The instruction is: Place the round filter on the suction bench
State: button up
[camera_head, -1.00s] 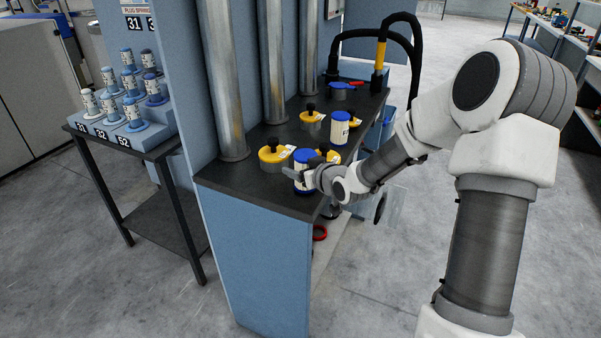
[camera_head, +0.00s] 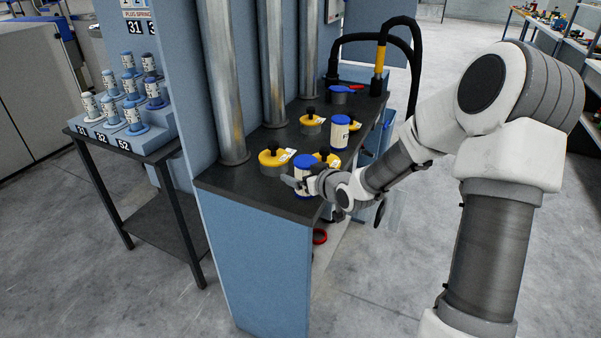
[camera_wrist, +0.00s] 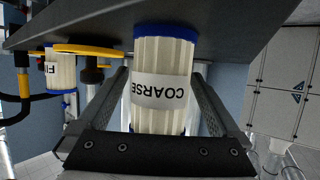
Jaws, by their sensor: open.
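A white pleated round filter with blue end bands (camera_head: 303,184) and a label reading COARSE stands upright on the dark top of the suction bench (camera_head: 232,184), near its front edge. It shows upside down in the wrist view (camera_wrist: 160,108). My gripper (camera_wrist: 158,74) is open, with one finger on each side of this filter; whether they touch it I cannot tell. In the head view my gripper (camera_head: 302,183) is at the filter, partly hiding it. A second, similar filter (camera_head: 340,134) stands farther back, its label partly hidden in the wrist view (camera_wrist: 60,70).
Yellow-lidded pots with black knobs (camera_head: 275,161) (camera_head: 312,124) stand close to the filters; another lid shows behind the front filter. Metal ducts (camera_head: 221,80) rise along the bench's left side. A stand with numbered bobbins (camera_head: 130,115) is at left. A red ring (camera_head: 319,236) lies below.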

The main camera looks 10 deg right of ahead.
jog(key=p+v, duration=0.2)
jog(key=v, duration=0.9)
